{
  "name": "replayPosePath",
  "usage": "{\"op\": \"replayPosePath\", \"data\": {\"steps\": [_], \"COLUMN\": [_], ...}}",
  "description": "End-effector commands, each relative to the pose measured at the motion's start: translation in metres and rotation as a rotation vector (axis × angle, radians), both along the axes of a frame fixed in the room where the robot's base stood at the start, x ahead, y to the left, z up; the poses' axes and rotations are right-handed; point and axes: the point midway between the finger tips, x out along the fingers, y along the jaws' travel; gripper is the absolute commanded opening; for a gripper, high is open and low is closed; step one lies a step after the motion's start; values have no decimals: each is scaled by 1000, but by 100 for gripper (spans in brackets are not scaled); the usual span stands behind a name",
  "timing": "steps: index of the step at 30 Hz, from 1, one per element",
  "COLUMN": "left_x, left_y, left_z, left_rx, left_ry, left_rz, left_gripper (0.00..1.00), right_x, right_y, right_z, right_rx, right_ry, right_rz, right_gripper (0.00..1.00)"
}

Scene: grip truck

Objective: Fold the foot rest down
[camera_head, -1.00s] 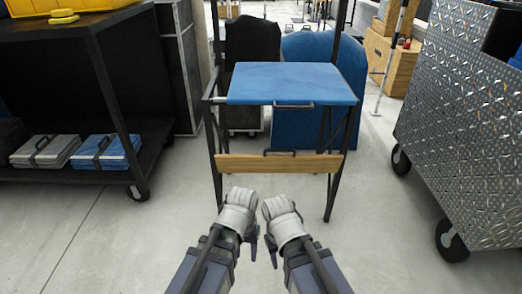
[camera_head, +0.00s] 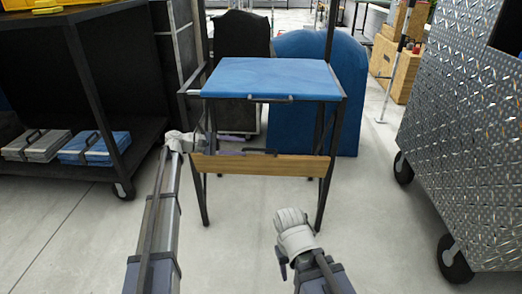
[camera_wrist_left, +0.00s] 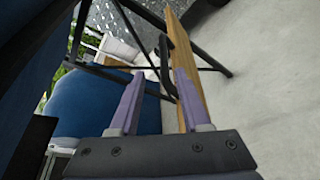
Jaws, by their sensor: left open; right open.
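A tall black-framed chair with a blue seat (camera_head: 270,80) stands ahead. Its wooden foot rest (camera_head: 265,166) spans the front legs below the seat, with a dark handle at its upper edge. My left gripper (camera_head: 250,146) is at the foot rest's upper edge, reaching in from the left. In the left wrist view its purple fingers are spread, with the dark handle (camera_wrist_left: 164,60) at and between the tips, beside the wooden board (camera_wrist_left: 187,65). Whether they touch is unclear. My right gripper (camera_head: 281,264) is open and empty, low in front of the chair.
A black shelf cart (camera_head: 90,70) with flat cases stands at the left. A diamond-plate metal cart (camera_head: 460,140) on wheels stands at the right. Blue and black covered items (camera_head: 345,120) are behind the chair. The floor in front is clear.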

Motion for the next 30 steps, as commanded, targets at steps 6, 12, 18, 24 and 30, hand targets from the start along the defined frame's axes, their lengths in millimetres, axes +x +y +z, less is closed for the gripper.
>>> {"op": "replayPosePath", "data": {"steps": [6, 12, 18, 24, 30], "left_x": [6, 15, 20, 21, 21], "left_y": [-25, -53, -69, -72, -72], "left_z": [-9, -16, -20, -20, -20], "left_rx": [3, 5, 5, 6, 6], "left_ry": [-1, -2, -1, -1, -1], "left_rz": [-4, -3, -2, 0, 0], "left_gripper": [47, 47, 47, 47, 42], "right_x": [0, 0, 0, 0, 0], "right_y": [0, 0, 0, 0, 0], "right_z": [-8, -15, -19, -19, -19], "right_rx": [0, 0, 0, 0, 0], "right_ry": [0, -1, -1, -1, -1], "right_rz": [-1, -1, -1, -1, -1], "right_gripper": [50, 50, 50, 50, 50]}}
